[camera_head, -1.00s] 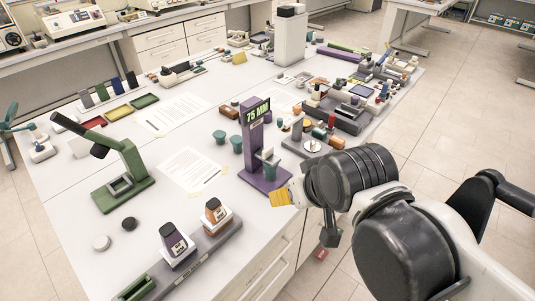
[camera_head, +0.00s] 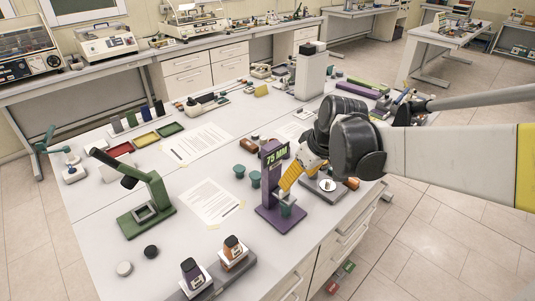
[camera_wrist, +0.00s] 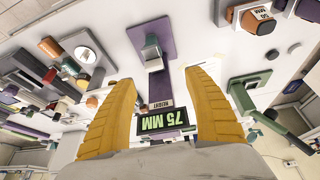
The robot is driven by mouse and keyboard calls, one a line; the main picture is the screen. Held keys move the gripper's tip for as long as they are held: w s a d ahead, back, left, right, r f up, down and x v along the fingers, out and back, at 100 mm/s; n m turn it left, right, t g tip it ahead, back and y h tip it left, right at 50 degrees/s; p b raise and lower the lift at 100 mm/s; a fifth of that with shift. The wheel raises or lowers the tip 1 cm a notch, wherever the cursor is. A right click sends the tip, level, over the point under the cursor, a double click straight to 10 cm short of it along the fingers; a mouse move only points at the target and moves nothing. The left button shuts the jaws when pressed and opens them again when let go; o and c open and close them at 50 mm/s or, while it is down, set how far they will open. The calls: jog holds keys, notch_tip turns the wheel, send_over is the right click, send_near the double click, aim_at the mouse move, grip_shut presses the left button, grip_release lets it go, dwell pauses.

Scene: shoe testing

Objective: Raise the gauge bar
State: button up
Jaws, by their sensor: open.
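The purple height gauge (camera_head: 268,180) stands upright on its purple base near the table's right edge, with a sign reading 75 MM at its top. A small grey-teal piece (camera_head: 286,206), perhaps the gauge bar, sits low at the front of the column; it also shows in the wrist view (camera_wrist: 152,52). My gripper (camera_head: 286,182) is at the gauge's right side, close to the column; contact cannot be told. In the wrist view its yellow fingers (camera_wrist: 155,100) are spread wide and empty, with the column and the 75 MM sign (camera_wrist: 140,121) between them.
Teal cups (camera_head: 254,178) stand behind and left of the gauge. A grey device (camera_head: 325,185) lies right of the gauge. Papers (camera_head: 212,202) lie flat in the middle.

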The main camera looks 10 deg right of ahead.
aim_at(284, 193)
jog(key=shift+n, duration=0.6)
jog(key=x, duration=0.4)
jog(key=w+b+x, duration=0.1)
jog(key=x, duration=0.3)
jog(key=w+d+b+x, duration=0.1)
jog(key=x, duration=0.4)
jog(key=shift+w+r, duration=0.2)
jog(key=shift+r, duration=0.1)
grip_shut()
